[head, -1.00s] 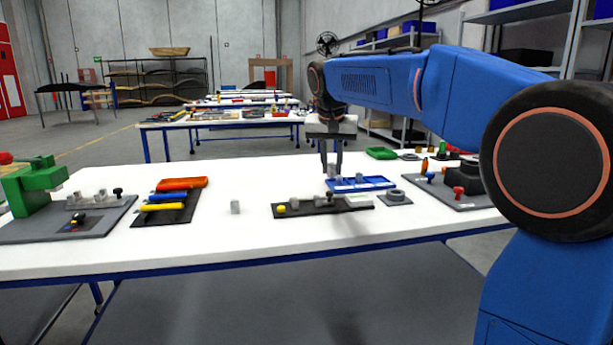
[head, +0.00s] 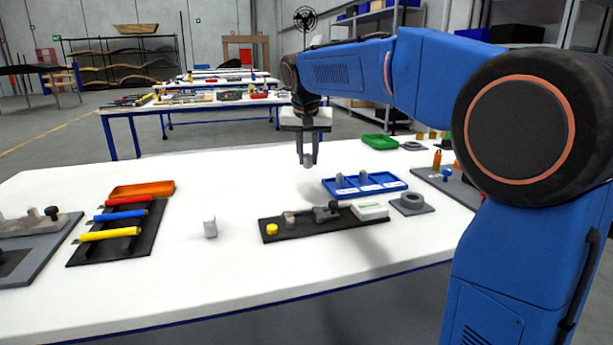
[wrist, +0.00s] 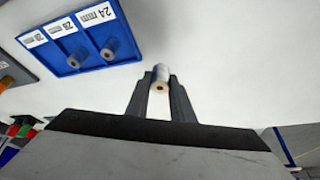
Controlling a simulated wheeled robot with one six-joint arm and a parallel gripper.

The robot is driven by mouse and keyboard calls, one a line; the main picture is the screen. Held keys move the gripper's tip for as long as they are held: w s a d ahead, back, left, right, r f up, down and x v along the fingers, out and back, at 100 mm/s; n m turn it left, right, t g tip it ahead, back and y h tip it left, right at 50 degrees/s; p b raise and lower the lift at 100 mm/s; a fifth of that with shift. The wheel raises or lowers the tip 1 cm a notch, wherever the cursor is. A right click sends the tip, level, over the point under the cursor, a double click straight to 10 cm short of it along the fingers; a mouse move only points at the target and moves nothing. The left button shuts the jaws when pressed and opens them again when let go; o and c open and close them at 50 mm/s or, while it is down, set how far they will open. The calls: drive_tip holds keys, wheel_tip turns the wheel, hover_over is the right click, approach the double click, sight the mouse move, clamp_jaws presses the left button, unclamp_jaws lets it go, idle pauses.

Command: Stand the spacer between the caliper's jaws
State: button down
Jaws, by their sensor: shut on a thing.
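My gripper (head: 308,158) is shut on a spacer (wrist: 160,77), a small grey cylinder with a hole in its end. It hangs in the air above the table, left of the blue spacer tray (head: 397,185) and behind the caliper. The caliper (head: 268,241) lies on a black base with a yellow knob, grey jaw parts with a gap between them, a dark-knobbed slider and a pale display (head: 370,211). Two other spacers stand in the tray's left and middle compartments in the head view; its right one looks empty. The wrist view shows the tray (wrist: 129,51) labels, one reading 24 mm.
A small grey block (head: 210,228) stands left of the caliper. A green tray (head: 380,142) sits behind. White table between is clear.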

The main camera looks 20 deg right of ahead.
sight(308, 168)
drive_tip(key=shift+f, duration=2.95)
drive_tip(key=shift+f, duration=0.1)
drive_tip(key=c, duration=1.5)
unclamp_jaws()
drive_tip(key=shift+c, duration=0.2)
